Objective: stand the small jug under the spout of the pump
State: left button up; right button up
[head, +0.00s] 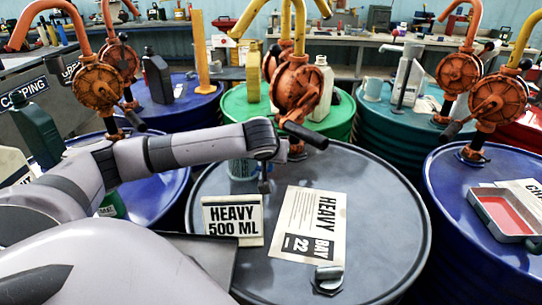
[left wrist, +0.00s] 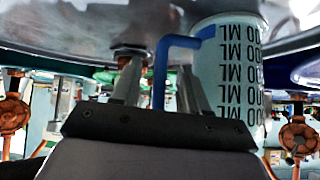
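The small jug (head: 243,170) stands on the grey drum's lid (head: 375,210), partly hidden behind my left wrist. In the left wrist view the pale jug (left wrist: 228,70) has dark "ML" markings and a blue handle (left wrist: 161,75). My left gripper (head: 265,184) points down beside it. In the left wrist view the fingers of my left gripper (left wrist: 160,90) are apart, with the handle between them and gaps visible. The orange pump (head: 298,85) rises at the back of the grey drum, its lower part partly hidden by my arm. My right gripper is not in view.
A "HEAVY 500 ML" card (head: 232,220) and a "HEAVY BAY 22" sheet (head: 308,225) are on the grey lid. A metal piece (head: 327,279) lies at its front. The pump's dark crank handle (head: 305,135) sticks out near my wrist. A red tray (head: 507,213) sits on the right blue drum.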

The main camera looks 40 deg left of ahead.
pick_arm(q)
jog(key=shift+r, duration=0.2)
jog(key=v, duration=1.2)
jog(key=shift+d+f, duration=0.1)
